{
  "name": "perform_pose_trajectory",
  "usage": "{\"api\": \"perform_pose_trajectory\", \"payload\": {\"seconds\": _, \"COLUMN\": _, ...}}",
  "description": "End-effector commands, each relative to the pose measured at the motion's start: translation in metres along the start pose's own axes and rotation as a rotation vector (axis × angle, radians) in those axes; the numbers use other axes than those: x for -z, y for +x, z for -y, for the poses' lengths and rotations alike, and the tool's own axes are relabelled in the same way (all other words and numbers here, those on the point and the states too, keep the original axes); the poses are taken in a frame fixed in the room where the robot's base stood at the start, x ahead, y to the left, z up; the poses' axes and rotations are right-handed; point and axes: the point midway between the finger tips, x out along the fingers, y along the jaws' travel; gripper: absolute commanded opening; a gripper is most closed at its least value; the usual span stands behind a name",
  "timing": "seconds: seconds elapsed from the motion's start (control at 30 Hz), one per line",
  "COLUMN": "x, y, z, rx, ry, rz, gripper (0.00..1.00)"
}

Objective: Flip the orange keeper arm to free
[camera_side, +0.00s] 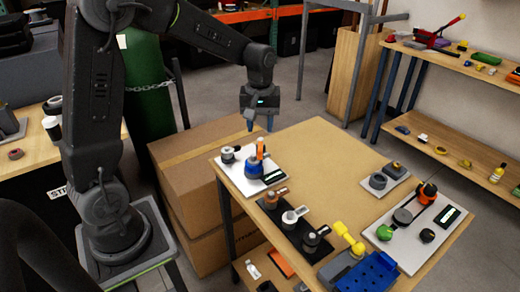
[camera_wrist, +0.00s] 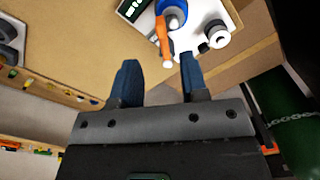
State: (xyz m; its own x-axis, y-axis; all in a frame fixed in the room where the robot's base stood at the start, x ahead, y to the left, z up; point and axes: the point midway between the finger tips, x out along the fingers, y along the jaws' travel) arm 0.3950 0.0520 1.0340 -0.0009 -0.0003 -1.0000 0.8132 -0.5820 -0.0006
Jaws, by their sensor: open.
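The orange keeper arm (camera_side: 260,147) stands up at the blue round fixture (camera_side: 254,168) on a white board (camera_side: 229,173), at the table's near-left corner. In the wrist view the orange keeper arm (camera_wrist: 163,40) lies along the side of the blue fixture (camera_wrist: 173,10) and ends in a pale tip. My gripper (camera_side: 260,123) is open and empty, above and apart from the keeper arm. In the wrist view its blue fingers (camera_wrist: 158,70) are spread, with the keeper arm's tip just beyond the gap between them.
A white-and-grey knob fixture (camera_side: 229,155) shares the board, with a dark label plate (camera_side: 273,177). A black board (camera_side: 290,228) with several handles stands nearer. The table's back is clear.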

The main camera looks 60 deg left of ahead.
Motion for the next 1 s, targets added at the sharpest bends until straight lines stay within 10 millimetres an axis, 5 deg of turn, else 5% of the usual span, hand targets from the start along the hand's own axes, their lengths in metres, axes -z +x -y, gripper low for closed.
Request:
{"api": "perform_pose_trajectory", "payload": {"seconds": 0.4, "x": -0.001, "y": 0.074, "z": 0.000, "rx": 0.001, "ry": 0.002, "rz": 0.002, "gripper": 0.40}}
{"api": "perform_pose_trajectory", "payload": {"seconds": 0.87, "x": -0.001, "y": 0.086, "z": 0.000, "rx": 0.000, "ry": 0.002, "rz": 0.000, "gripper": 0.40}}
{"api": "perform_pose_trajectory", "payload": {"seconds": 1.0, "x": 0.000, "y": 0.085, "z": 0.000, "rx": -0.001, "ry": 0.002, "rz": -0.001, "gripper": 0.27}}
